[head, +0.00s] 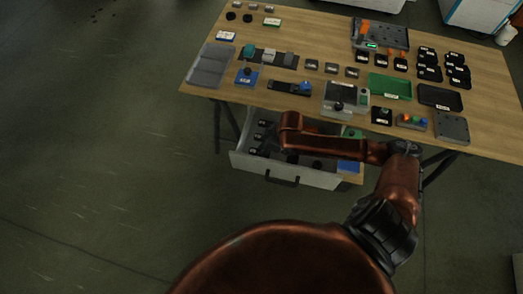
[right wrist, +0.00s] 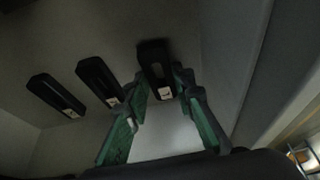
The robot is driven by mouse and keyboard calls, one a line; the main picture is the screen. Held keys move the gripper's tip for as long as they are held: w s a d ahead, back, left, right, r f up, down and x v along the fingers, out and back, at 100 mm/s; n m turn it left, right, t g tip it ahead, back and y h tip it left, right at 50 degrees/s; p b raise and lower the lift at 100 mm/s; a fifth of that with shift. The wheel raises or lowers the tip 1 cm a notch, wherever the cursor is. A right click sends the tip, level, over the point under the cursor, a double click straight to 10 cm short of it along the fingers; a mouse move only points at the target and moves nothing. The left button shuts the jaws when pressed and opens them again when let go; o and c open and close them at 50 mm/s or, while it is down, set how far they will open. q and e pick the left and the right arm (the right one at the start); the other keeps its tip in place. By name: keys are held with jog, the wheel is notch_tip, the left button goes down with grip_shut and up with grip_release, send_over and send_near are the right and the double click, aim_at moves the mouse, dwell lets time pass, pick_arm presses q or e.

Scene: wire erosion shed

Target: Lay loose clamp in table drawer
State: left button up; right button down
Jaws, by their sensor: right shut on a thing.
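The table drawer (head: 292,178) is pulled open under the wooden table's front edge. My right arm reaches down into its left part, and the right gripper (head: 264,148) shows only small and dark there. In the right wrist view, the green-padded fingers of the right gripper (right wrist: 163,100) are shut on a black clamp (right wrist: 155,66) with a small white label. The held clamp is inside the drawer, close to the drawer's wall; whether it touches the floor I cannot tell. Two similar black clamps (right wrist: 100,80) (right wrist: 56,95) lie in a row to its left. My left gripper is not in view.
The table (head: 310,32) above carries a green tray (head: 390,86), a black tray (head: 440,97), a grey machine block (head: 345,97) and many small black parts. A grey drawer wall (right wrist: 232,60) runs close along the right of the gripper. Open floor lies left of the table.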

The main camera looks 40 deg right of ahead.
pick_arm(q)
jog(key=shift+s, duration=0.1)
pick_arm(e)
jog(key=c, duration=1.7)
grip_release()
jog(key=shift+o, duration=0.2)
jog(key=shift+s+d+r, duration=0.1)
jog(key=shift+r, duration=0.35)
jog(key=p+v, duration=0.1)
jog(key=v, duration=0.1)
jog(key=shift+r+p, duration=0.3)
pick_arm(q)
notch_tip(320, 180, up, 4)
jog(key=p, duration=0.3)
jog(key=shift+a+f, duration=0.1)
pick_arm(e)
jog(key=v, duration=0.8)
jog(key=shift+s+d+r, duration=0.2)
